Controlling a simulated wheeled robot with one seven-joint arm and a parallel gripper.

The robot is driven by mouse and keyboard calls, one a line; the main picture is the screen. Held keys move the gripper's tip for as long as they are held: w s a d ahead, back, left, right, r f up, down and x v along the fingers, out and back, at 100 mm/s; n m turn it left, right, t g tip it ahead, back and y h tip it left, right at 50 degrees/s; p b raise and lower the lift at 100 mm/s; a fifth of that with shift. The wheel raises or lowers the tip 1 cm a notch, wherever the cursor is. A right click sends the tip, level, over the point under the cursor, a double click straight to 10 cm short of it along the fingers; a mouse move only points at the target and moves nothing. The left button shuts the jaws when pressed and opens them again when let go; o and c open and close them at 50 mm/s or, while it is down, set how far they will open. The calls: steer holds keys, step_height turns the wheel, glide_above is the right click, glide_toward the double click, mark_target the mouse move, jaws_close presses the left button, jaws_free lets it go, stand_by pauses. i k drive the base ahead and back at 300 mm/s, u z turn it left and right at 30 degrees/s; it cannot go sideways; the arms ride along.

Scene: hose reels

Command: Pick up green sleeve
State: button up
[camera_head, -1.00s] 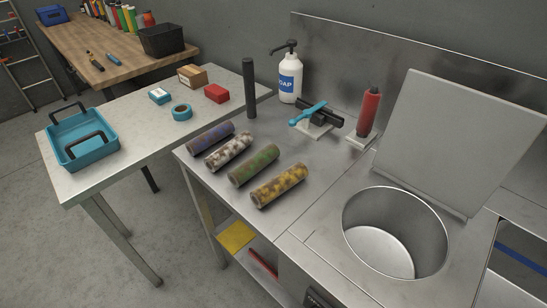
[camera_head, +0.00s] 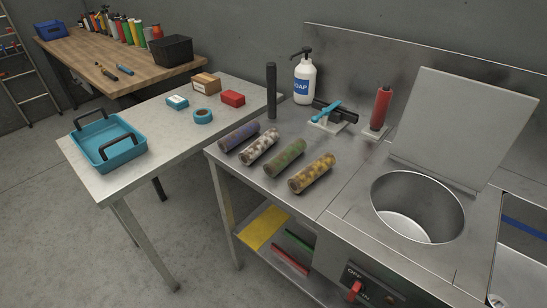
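The green sleeve (camera_head: 285,158) is a mottled green cylinder lying on the steel counter. It is third from the left in a slanted row of sleeves. To its left lie a black-and-white sleeve (camera_head: 259,147) and a blue-purple sleeve (camera_head: 239,136). To its right lies a yellow sleeve (camera_head: 312,173). The sleeves lie close together with narrow gaps. My gripper is not in view.
A black upright post (camera_head: 271,91), a soap bottle (camera_head: 304,80), a blue-handled tool on a stand (camera_head: 326,116) and a red cylinder (camera_head: 377,108) stand behind the row. An open round basin (camera_head: 417,205) is at right. A blue tray (camera_head: 108,143) sits on the left table.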

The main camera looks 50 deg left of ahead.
mark_target(285, 157)
steer(key=u, duration=2.95)
steer(key=k, duration=0.9)
steer(key=z, duration=0.95)
steer(key=i, duration=1)
steer(key=z, duration=0.1)
